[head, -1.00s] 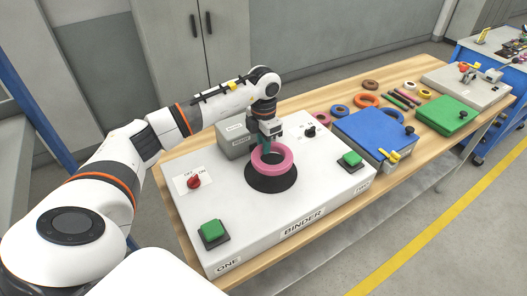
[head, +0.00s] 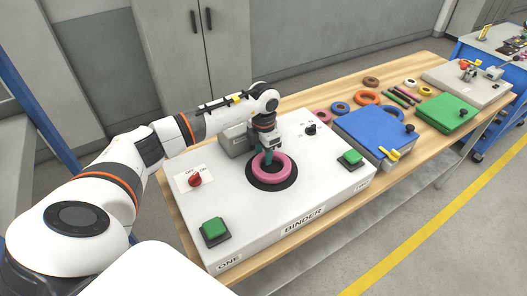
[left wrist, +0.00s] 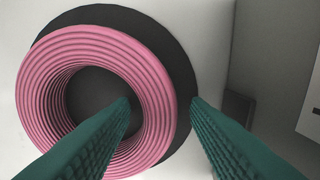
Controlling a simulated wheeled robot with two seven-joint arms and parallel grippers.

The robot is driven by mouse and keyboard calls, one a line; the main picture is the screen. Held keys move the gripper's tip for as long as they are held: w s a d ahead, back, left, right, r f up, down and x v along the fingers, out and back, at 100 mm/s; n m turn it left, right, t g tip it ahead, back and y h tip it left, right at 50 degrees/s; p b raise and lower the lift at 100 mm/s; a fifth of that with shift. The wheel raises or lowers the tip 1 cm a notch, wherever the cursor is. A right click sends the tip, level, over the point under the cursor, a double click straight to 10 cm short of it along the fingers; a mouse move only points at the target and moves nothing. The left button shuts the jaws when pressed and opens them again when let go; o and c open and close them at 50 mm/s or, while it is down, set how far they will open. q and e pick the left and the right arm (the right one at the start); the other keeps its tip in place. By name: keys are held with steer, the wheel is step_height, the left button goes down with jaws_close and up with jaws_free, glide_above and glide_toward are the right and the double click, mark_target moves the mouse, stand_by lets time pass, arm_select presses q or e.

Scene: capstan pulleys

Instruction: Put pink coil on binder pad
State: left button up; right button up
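The pink coil (head: 285,163) lies flat on the round black binder pad (head: 272,186), within its outline in the head view. In the left wrist view the pink coil (left wrist: 42,95) sits toward the left of the black pad (left wrist: 184,85), with a wider dark margin on the right. My left gripper (head: 267,159) is at the coil's far side, pointing down. Its green fingers (left wrist: 160,103) straddle the coil's wall, one over the hole and one outside, with small gaps on both sides. My right gripper is out of view.
The binder (head: 215,185) has green buttons (head: 214,231) (head: 351,158), a red knob (head: 195,179) and a black knob (head: 310,130). A grey box (head: 233,138) stands behind. Right are a blue box (head: 373,132), several loose rings and a green box (head: 447,112).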

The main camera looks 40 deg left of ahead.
arm_select(q)
steer(key=shift+r, duration=0.1)
steer(key=shift+r, duration=0.2)
step_height(320, 180, up, 12)
steer(key=b, duration=0.3)
steer(key=shift+f, duration=0.15)
